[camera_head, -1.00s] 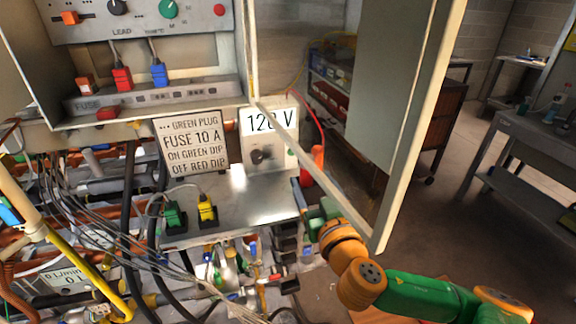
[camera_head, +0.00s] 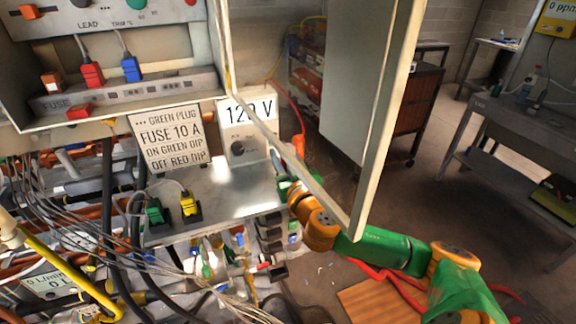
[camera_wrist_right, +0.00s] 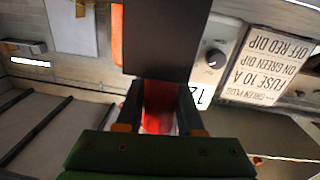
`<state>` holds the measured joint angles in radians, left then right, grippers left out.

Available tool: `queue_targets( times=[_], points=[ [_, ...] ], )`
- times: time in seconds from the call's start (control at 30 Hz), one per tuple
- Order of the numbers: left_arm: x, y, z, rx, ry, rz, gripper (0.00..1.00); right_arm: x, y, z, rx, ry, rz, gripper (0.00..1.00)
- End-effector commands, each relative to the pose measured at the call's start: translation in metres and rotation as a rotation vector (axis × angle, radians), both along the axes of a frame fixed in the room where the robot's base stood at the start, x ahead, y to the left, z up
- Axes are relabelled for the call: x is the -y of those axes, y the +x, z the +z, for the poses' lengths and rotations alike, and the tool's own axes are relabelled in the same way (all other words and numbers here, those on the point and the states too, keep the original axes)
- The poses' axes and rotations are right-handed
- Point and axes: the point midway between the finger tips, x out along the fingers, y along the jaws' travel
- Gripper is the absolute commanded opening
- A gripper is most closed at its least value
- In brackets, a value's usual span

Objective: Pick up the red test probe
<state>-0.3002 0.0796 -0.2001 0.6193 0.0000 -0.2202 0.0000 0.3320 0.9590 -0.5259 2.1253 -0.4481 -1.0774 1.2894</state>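The probable red test probe is an orange-red piece (camera_head: 299,145) with a red cable, beside the 120 V meter (camera_head: 240,145) in the head view. My right gripper (camera_head: 278,168) is just left of and below it, close to the meter's right side. In the right wrist view, a blurred red area (camera_wrist_right: 158,112) shows between the dark finger parts, below a dark block (camera_wrist_right: 165,40). An orange strip (camera_wrist_right: 117,35) is left of that block. I cannot tell whether the fingers touch or hold the probe. My left gripper is out of view.
An open cabinet door (camera_head: 370,90) stands just right of my right gripper and partly overlaps the arm. A metal shelf (camera_head: 225,200) bears a green plug (camera_head: 157,212) and yellow plug (camera_head: 190,205). Cables and pipes crowd the lower left. A workbench (camera_head: 520,130) stands at right.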

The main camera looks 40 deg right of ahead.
Motion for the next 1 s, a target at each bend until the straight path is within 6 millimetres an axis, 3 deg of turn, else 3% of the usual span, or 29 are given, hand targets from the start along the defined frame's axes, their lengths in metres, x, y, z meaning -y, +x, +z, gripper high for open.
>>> queue_targets(
  times=[0.3,0.7,1.0],
  points=[
    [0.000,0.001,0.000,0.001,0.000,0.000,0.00,0.000,0.000,0.003,0.002,-0.001,0.000,0.00],
    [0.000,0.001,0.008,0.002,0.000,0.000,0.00,0.000,0.000,0.093,0.006,0.001,0.000,0.00],
    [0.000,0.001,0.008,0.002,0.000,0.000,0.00,0.000,0.000,0.101,0.000,0.000,0.001,0.00]
  ],
)
